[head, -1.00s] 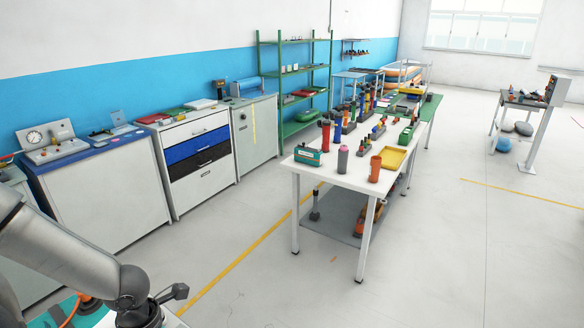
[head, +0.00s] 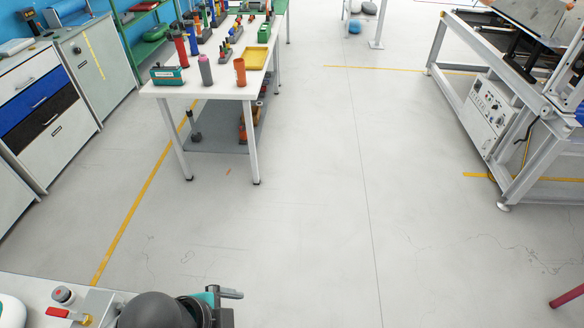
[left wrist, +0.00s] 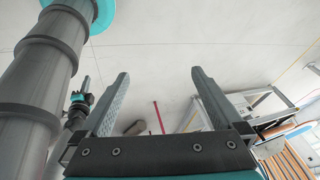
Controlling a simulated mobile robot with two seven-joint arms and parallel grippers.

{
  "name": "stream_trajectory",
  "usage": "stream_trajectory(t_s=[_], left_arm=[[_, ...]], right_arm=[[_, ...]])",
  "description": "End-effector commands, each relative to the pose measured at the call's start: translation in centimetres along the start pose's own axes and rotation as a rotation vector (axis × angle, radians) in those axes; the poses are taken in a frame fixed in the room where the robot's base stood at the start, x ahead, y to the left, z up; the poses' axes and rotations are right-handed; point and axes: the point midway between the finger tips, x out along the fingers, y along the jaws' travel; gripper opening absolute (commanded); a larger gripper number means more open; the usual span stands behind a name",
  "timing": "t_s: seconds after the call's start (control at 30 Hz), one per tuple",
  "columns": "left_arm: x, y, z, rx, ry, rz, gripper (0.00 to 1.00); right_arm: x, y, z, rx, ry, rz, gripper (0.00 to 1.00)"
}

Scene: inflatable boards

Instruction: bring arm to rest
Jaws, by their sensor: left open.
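My left gripper (left wrist: 160,78) shows in the left wrist view with its two grey fingers spread apart. Nothing is between the fingers; pale floor shows beyond them. In the head view, a dark rounded part with a teal band, apparently a link of my arm, is at the bottom edge.
A white worktable (head: 221,91) with bottles and tools stands ahead. Grey cabinets (head: 90,65) line the left. A metal frame machine (head: 490,110) stands at right. A surface with a red-handled valve (head: 62,313) is at bottom left. The middle floor (head: 300,210) is clear.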

Motion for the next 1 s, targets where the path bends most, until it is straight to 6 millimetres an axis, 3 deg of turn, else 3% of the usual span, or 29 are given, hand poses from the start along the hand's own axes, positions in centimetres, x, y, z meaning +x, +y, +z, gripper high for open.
stream_trajectory(t_s=[0.2,0.47,0.77,1.0], left_arm=[[-1.5,-1.0,0.6,-0.583,-0.074,-0.101,1.0],[-3.4,-0.2,3.2,-1.144,-0.176,-0.193,1.0],[7.4,1.6,6.7,-1.159,-0.214,-0.171,1.0],[18.3,5.0,10.6,-1.154,-0.242,-0.142,1.0]], right_arm=[[0.0,0.0,0.1,0.0,-0.001,0.0,0.0],[0.0,-0.1,0.1,0.0,-0.002,-0.002,0.0],[3.9,-0.4,0.5,-0.001,-0.003,-0.004,0.0],[7.9,-0.6,0.8,-0.002,-0.002,-0.006,0.0]])
